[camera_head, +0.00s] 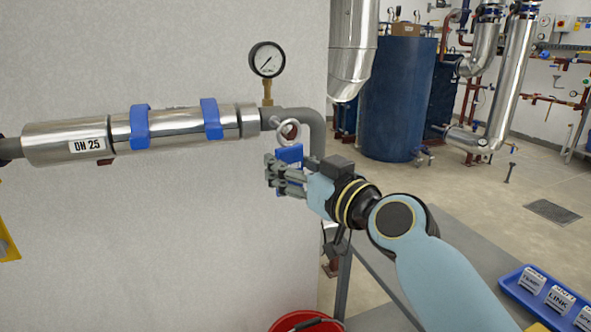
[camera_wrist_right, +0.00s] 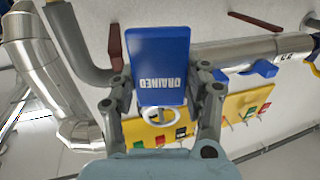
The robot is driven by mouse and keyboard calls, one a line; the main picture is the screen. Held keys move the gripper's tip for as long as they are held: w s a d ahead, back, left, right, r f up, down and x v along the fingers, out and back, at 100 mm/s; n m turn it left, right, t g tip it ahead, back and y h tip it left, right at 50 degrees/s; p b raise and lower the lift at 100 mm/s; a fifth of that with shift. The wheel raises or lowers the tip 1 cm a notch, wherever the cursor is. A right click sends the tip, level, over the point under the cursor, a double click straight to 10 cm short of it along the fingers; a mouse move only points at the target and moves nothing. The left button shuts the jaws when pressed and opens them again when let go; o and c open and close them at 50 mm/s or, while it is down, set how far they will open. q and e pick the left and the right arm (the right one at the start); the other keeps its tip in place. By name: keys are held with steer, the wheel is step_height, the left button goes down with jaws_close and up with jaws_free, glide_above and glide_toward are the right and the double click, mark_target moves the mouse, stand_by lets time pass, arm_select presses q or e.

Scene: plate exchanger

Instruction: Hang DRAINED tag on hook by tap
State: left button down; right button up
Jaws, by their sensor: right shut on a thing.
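My right gripper (camera_head: 285,178) is shut on the blue DRAINED tag (camera_head: 290,153), just below the grey pipe elbow right of the gauge. A pale ring (camera_head: 287,131) stands above the tag; in the right wrist view the ring (camera_wrist_right: 165,116) shows below it, with the lettering upside down. There the tag (camera_wrist_right: 160,65) is between the two fingers (camera_wrist_right: 160,92). I cannot make out the hook. My left gripper is not in view.
A metal-clad pipe (camera_head: 175,128) with blue clips runs along the pale wall, with a gauge (camera_head: 267,60) on top. A red bucket (camera_head: 305,321) is low in front. A blue tray (camera_head: 516,290) of labelled white pieces lies on the bench at right. A yellow board (camera_wrist_right: 205,117) holds coloured tags.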

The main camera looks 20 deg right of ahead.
steer(key=shift+w, duration=0.65)
steer(key=shift+w+f+b, duration=0.6)
steer(key=shift+b, duration=0.25)
steer(key=o, duration=1.2)
